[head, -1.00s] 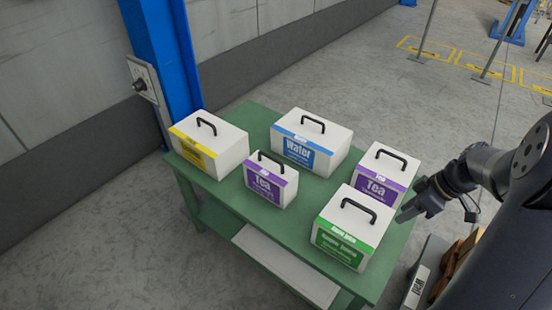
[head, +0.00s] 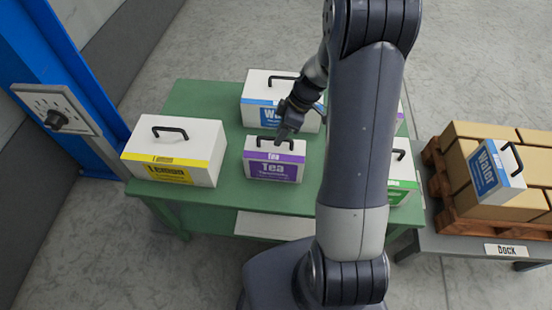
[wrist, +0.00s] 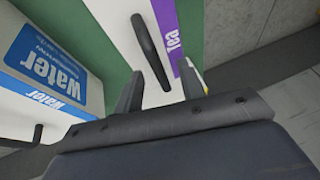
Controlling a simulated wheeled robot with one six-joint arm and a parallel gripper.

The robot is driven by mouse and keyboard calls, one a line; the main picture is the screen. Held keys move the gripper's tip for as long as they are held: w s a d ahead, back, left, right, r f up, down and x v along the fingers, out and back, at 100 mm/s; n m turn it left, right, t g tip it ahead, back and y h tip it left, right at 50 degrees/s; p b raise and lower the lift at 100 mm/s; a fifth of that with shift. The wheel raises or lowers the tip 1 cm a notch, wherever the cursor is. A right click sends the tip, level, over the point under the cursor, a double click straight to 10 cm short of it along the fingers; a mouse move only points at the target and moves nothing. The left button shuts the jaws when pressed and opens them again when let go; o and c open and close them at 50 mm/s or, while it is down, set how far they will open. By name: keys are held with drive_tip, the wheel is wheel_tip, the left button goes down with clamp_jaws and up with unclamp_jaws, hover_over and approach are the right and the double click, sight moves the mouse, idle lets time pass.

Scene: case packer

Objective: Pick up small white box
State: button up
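The small white box (head: 273,168) with a purple Tea label stands upright at the front middle of the green table. Its black handle (wrist: 150,50) shows in the wrist view, with the white lid (wrist: 165,22) and purple strip beside it. My gripper (head: 287,133) is just above this box, close to its handle. In the wrist view my gripper (wrist: 161,88) has its two fingers apart, with the handle's near end between them in the picture. I cannot tell how far down the fingers reach. The fingers hold nothing.
A yellow-label Lemon box (head: 175,150) stands left and a blue Water box (head: 262,93) behind on the green table (head: 190,100). A green-label box (head: 402,178) is partly hidden by my arm. Right, a pallet (head: 440,180) carries cartons and another Water box (head: 497,170).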

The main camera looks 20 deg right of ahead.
sight(274, 138)
drive_tip(key=shift+w+a+f, duration=0.25)
drive_tip(key=shift+a+f, duration=0.7)
drive_tip(key=shift+f, duration=0.15)
drive_tip(key=shift+a+f, duration=0.1)
drive_tip(key=shift+f, duration=0.35)
drive_tip(key=shift+c, duration=0.6)
clamp_jaws()
